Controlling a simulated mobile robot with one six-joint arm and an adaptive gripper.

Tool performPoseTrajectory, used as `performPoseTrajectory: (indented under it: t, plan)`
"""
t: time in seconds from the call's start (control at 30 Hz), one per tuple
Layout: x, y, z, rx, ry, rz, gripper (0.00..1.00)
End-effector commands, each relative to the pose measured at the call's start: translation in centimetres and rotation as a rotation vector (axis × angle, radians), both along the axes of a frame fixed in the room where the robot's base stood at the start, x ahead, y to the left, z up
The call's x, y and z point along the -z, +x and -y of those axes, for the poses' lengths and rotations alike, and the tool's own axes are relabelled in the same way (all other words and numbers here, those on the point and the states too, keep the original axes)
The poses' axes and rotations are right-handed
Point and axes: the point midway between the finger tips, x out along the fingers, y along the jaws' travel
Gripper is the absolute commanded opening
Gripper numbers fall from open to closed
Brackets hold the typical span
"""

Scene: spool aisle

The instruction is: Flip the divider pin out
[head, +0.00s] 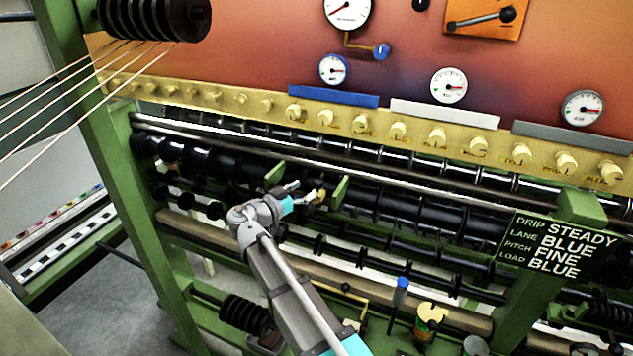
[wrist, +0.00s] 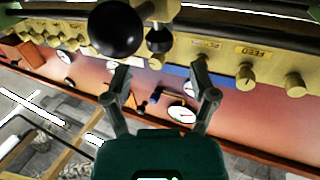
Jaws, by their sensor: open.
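No part is clearly marked as the divider pin, and I cannot tell which one it is. My gripper (head: 304,190) is open in front of the dark roller bank (head: 400,205), between two green brackets (head: 275,175) (head: 339,191). A small yellowish piece (head: 321,196) shows by its fingertips; I cannot tell whether they touch. In the wrist view my gripper (wrist: 160,84) has its fingers spread with nothing held. A glossy black ball (wrist: 115,28) lies beyond the fingertips, and a smaller dark ball (wrist: 158,41) sits to its right.
A brass rail (head: 380,128) with several knobs runs above the rollers, under gauges (head: 448,86) and a blue-knobbed crank (head: 382,52). A sign (head: 548,246) reads drip steady, lane blue, pitch fine, load blue. A blue-handled tool (head: 401,284) and a can (head: 431,315) stand below.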

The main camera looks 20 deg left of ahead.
Motion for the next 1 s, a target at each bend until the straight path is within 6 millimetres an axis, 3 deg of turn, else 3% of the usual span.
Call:
performPoseTrajectory:
  t: [0.2,0.4,0.87,1.0]
  plan:
    - [0.0,3.0,1.5,0.002,0.0,0.0,0.75]
    - [0.0,4.7,2.3,0.002,0.0,0.0,0.75]
    - [0.0,5.2,2.7,0.001,0.0,0.0,0.75]
    - [0.0,5.2,2.8,0.002,0.0,0.0,0.49]
